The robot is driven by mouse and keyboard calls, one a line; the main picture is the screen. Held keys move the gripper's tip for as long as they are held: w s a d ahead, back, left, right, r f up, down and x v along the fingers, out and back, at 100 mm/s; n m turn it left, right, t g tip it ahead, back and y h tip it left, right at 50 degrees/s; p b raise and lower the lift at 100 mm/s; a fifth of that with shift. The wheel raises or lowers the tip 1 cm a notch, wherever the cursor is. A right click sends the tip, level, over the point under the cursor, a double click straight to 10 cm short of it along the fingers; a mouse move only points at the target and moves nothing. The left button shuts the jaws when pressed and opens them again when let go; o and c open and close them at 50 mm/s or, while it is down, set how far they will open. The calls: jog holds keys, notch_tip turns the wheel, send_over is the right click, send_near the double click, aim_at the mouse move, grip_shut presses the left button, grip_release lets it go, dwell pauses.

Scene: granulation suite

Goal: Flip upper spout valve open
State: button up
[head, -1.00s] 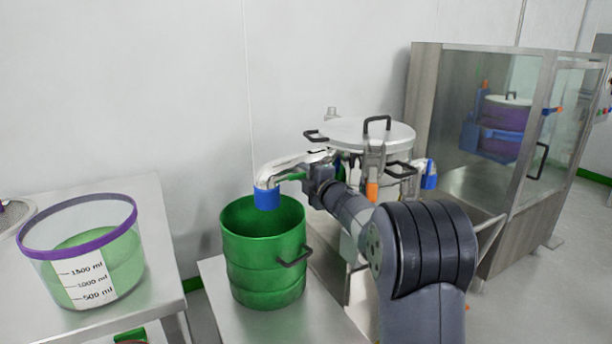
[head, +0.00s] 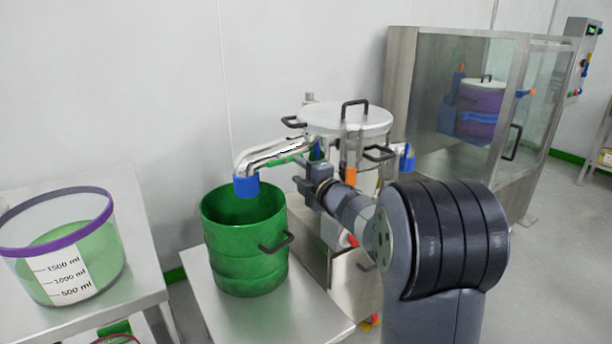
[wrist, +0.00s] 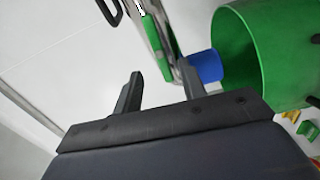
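The upper spout is a shiny metal pipe (head: 268,152) from the lidded vessel (head: 345,121), ending in a blue outlet (head: 246,186) above the green drum (head: 243,240). A green lever (head: 284,161) lies along the pipe's underside. In the wrist view the green lever (wrist: 156,47) lies alongside the pipe, just beyond and roughly between my fingertips. My gripper (wrist: 159,68) is open with nothing seen held. In the head view my gripper (head: 304,178) is just below and right of the lever. Whether a finger touches the lever I cannot tell.
A clear measuring tub (head: 65,265) with a purple rim stands on the left table. A glass-sided cabinet (head: 470,110) stands behind right. A second blue outlet (head: 407,160) is on the vessel's right.

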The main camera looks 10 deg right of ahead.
aim_at(286, 162)
jog(key=shift+v, duration=1.35)
jog(key=shift+w, duration=0.1)
jog(key=x, duration=1)
jog(key=shift+w+a, duration=0.15)
jog(key=shift+w, duration=0.2)
jog(key=shift+s, duration=0.1)
